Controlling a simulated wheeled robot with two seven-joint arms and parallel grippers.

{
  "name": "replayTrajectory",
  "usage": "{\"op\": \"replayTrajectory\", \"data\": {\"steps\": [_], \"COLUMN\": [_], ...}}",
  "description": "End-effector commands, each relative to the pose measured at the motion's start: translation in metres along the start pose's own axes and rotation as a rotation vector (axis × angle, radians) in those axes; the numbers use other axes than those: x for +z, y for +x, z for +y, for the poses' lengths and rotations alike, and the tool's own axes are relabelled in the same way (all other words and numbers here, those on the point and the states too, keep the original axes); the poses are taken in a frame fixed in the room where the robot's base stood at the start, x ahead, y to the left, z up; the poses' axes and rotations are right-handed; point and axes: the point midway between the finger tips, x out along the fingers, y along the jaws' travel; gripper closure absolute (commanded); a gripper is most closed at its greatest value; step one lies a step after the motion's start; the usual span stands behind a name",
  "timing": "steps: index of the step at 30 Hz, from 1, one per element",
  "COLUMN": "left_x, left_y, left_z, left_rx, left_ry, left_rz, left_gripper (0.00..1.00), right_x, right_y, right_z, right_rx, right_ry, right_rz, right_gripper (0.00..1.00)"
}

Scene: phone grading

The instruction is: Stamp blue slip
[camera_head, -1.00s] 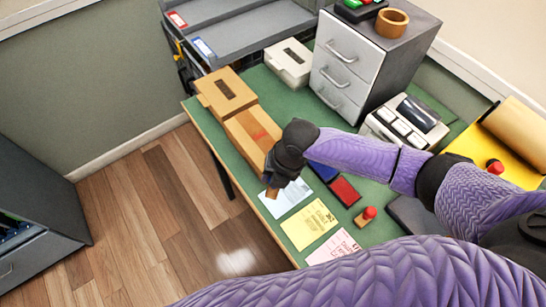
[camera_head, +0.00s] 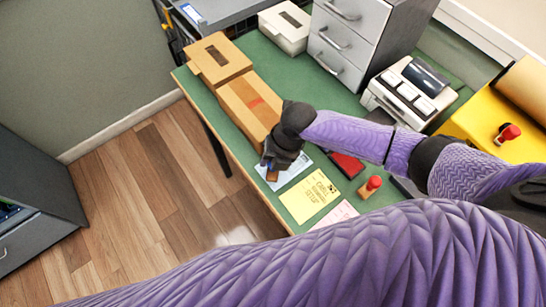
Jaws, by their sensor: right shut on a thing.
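The pale blue slip (camera_head: 296,168) lies flat near the front edge of the green desk, partly hidden by my right gripper. My right gripper (camera_head: 273,168) points down over the slip's left part, shut on a small stamp (camera_head: 271,176). Only a bit of the stamp's brown wooden body shows, low over the slip. I cannot tell whether it touches the paper. A red ink pad (camera_head: 347,164) lies behind and to the right of the slip; the blue pad near it is hidden by my arm. My left gripper is not in view.
A yellow slip (camera_head: 309,195) and a pink slip (camera_head: 338,213) lie to the right. A red-handled stamp (camera_head: 370,187) stands beside them. Cardboard boxes (camera_head: 250,105) line the desk's left edge. A grey drawer unit (camera_head: 350,45) and a printer-like device (camera_head: 408,92) stand behind.

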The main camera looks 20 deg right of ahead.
Motion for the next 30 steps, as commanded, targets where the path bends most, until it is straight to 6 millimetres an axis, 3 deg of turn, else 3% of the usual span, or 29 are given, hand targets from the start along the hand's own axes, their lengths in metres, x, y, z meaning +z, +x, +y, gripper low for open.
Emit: {"op": "replayTrajectory", "data": {"steps": [16,30], "left_x": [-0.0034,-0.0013], "left_y": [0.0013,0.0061], "left_z": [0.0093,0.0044], "left_rx": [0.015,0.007], "left_ry": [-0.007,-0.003], "left_rz": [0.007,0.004], "left_gripper": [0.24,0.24], "right_x": [0.0001,0.0001], "right_y": [0.0014,0.0071], "right_z": [-0.0003,-0.0018], "right_rx": [0.0,0.0], "right_ry": [0.0,0.0], "right_rz": [0.0,0.0], "right_gripper": [0.97,0.97]}}
